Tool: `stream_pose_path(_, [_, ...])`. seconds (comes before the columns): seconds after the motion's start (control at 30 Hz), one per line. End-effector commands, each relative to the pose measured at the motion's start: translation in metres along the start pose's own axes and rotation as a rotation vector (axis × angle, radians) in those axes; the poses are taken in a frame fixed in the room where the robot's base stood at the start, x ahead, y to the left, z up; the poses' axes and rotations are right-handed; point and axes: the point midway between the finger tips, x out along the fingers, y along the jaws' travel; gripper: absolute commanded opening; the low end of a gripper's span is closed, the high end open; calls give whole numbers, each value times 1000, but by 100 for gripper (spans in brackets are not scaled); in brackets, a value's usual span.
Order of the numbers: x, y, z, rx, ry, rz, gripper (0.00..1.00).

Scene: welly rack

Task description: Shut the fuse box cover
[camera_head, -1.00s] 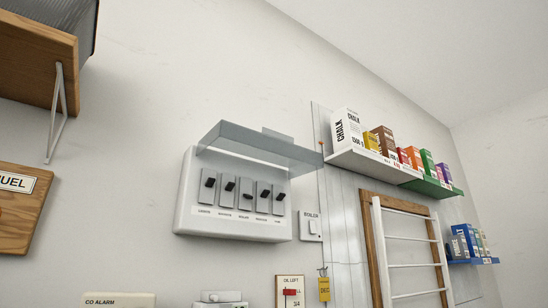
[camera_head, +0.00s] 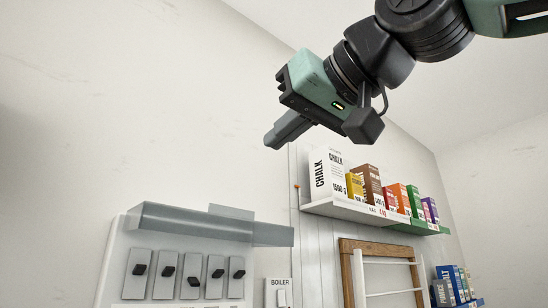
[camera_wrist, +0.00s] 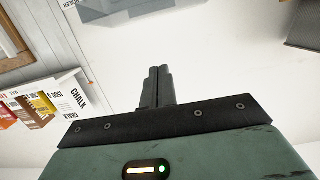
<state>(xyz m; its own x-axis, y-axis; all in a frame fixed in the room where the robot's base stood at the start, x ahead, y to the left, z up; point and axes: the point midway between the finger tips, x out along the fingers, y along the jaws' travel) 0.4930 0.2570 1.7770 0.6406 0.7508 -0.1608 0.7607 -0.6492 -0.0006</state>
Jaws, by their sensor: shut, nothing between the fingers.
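The fuse box (camera_head: 121,262) is a white wall box at the lower left of the head view, with a row of several dark switches. Its clear grey cover (camera_head: 190,223) is raised, sticking out from the top edge above the switches. My gripper (camera_head: 274,140) is in the upper middle of the head view, above and to the right of the cover and apart from it. Its fingers are together with nothing between them.
A white shelf (camera_head: 345,210) with a chalk box (camera_head: 326,176) and several coloured boxes stands right of the fuse box. It continues into a green shelf (camera_head: 420,228). A boiler switch (camera_head: 279,293) is beside the fuse box. The wall above the cover is bare.

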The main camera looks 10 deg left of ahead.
Motion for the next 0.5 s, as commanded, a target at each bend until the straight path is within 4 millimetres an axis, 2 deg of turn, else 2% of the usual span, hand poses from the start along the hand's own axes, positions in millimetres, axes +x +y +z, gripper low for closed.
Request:
stream_pose_path(0.47, [94,-1,-2,-2,-8,-1,0])
stream_pose_path(0.5, [93,0,9,-1,-6,1,0])
